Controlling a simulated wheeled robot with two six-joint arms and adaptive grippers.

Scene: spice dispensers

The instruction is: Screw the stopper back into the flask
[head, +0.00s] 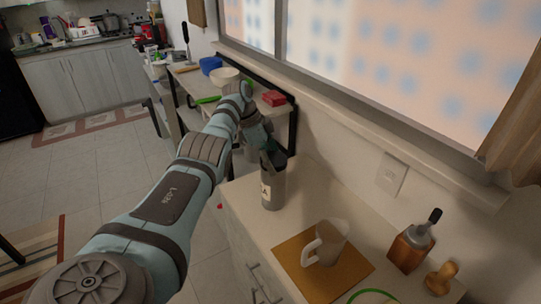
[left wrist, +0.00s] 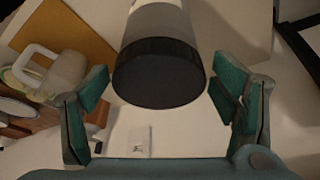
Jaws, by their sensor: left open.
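A grey cylindrical flask (head: 271,190) with a pale label stands upright near the back left end of the counter. Its round dark top, which looks like the stopper (left wrist: 158,78), faces my left wrist camera. My left gripper (head: 271,155) is just above the flask, its arm coming from the lower left. In the left wrist view the fingers of my left gripper (left wrist: 158,95) are open on either side of the dark top, with gaps visible. I cannot tell how deep the stopper sits. My right gripper is not in view.
A pale jug (head: 326,243) stands on a tan board (head: 348,277) in front of the flask. A brown bottle (head: 408,252) and a small wooden object (head: 441,279) are farther right. The wall and window ledge run behind. A shelf with bowls (head: 225,76) is beyond.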

